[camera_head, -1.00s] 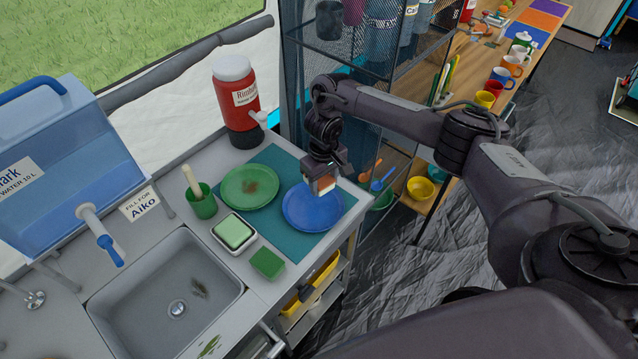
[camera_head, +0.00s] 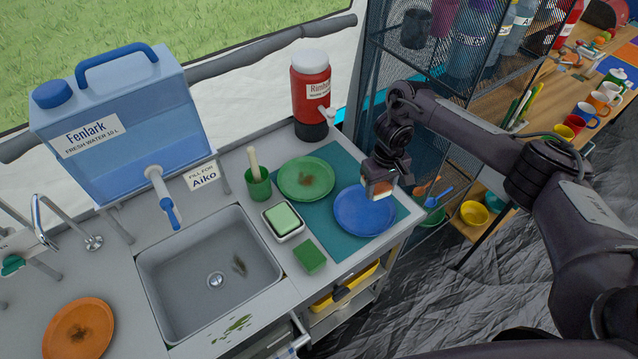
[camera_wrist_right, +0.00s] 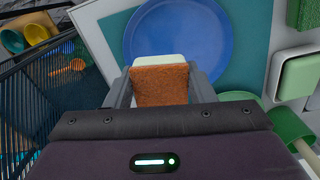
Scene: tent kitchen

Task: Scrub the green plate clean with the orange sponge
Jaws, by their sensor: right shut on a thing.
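The green plate (camera_head: 306,178) lies on the teal mat at the back of the counter, with a brown smudge in its middle. My right gripper (camera_head: 381,190) is shut on the orange sponge (camera_wrist_right: 160,84), which has a pale layer on its far side. In the right wrist view the sponge sits between both fingers, in front of the blue plate. My left gripper is not in view.
A green cup with a handle (camera_head: 257,184), a dish with a pale green sponge (camera_head: 284,218) and a dark green sponge (camera_head: 309,257) stand near the mat (camera_head: 325,234). A red dispenser (camera_head: 311,94) stands behind. A mesh shelf (camera_head: 417,72) rises at right. The sink (camera_head: 210,275) is left.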

